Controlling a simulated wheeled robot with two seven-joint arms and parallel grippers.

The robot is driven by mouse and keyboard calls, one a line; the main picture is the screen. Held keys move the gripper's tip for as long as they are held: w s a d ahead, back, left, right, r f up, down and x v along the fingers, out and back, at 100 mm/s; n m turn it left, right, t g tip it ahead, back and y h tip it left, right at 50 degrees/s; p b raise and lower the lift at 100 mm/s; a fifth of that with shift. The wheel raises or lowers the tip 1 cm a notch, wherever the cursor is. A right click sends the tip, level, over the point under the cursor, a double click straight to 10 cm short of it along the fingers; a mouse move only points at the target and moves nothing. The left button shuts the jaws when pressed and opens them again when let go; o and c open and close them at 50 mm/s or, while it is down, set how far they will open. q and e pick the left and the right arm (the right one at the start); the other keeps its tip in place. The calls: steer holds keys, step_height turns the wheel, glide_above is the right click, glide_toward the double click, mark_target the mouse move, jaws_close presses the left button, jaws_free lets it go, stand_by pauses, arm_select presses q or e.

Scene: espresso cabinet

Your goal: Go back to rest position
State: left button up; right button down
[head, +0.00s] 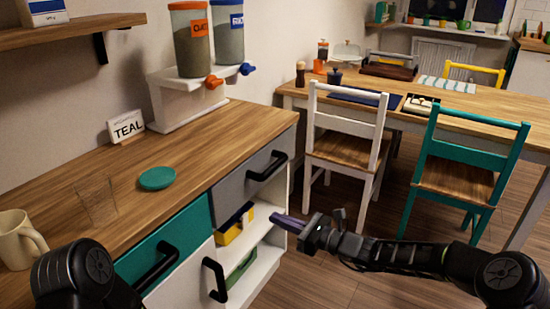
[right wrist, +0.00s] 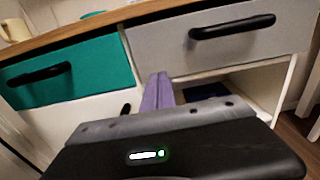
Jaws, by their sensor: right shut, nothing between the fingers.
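My right gripper (head: 287,220) reaches in from the right in the head view, with its purple fingers shut and empty in front of the cabinet's open shelf. In the right wrist view its fingers (right wrist: 158,92) point at the cabinet, below the grey drawer (right wrist: 205,40). The black shape at the lower left of the head view is part of my left arm; my left gripper is out of view.
The teal drawer (head: 178,236) looks closed. A white chair (head: 345,148) and a teal chair (head: 470,165) stand behind my right arm.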

steer(key=s+d+f+n+g+h, duration=0.1)
steer(key=s+f+n+g+h, duration=0.5)
steer(key=s+f, duration=0.7)
steer(key=s+d+f+n+g+h, duration=0.1)
steer(key=s+d+f+n+h, duration=0.15)
steer(key=s+f+n, duration=0.95)
steer(key=s+d+f+n+g+h, duration=0.15)
steer(key=s+f, duration=0.25)
steer(key=s, duration=0.4)
steer(key=s+f+n+g+h, duration=0.1)
steer(key=s+f+n, duration=0.25)
steer(key=s, duration=0.35)
step_height(320, 180, up, 17)
steer(key=p, duration=1.6)
steer(key=shift+w+a+f+m+t+p, duration=0.2)
steer(key=shift+m+t+p, duration=0.1)
steer(key=shift+t+p, duration=0.1)
